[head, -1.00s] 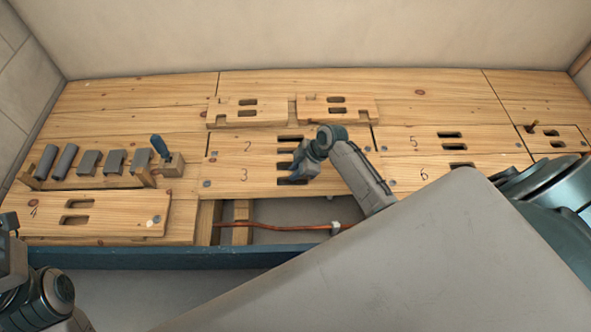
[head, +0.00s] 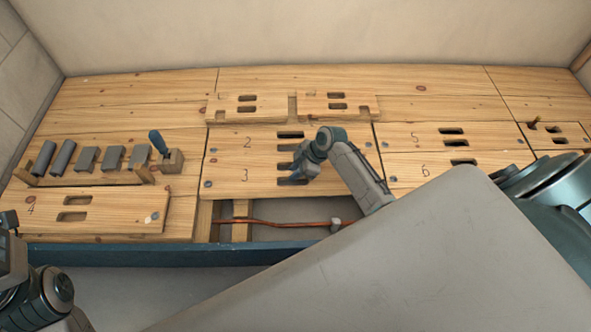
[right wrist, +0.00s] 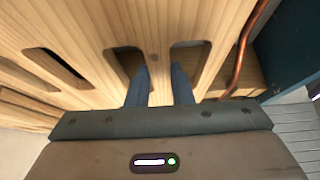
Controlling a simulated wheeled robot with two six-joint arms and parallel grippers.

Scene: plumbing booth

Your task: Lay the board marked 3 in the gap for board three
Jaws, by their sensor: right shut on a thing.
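Board 3 (head: 245,176) is a pale wooden plank with two dark slots. In the head view it lies flat-looking in the row in front of board 2 (head: 247,144), with its near edge beside the open bay. My right gripper (head: 294,177) is over its slots. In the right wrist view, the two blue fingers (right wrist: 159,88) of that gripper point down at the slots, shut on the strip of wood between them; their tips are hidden. My left gripper (head: 9,220) shows only partly at the left edge, and its jaws cannot be made out.
An open bay with a copper pipe (head: 280,224) lies in front of board 3. Board 4 (head: 75,207) rests at the front left, near a rack of grey pieces (head: 88,160) and a blue-handled tool (head: 159,144). Two notched boards (head: 246,104) lie behind board 2. Boards 5 and 6 (head: 425,171) are right.

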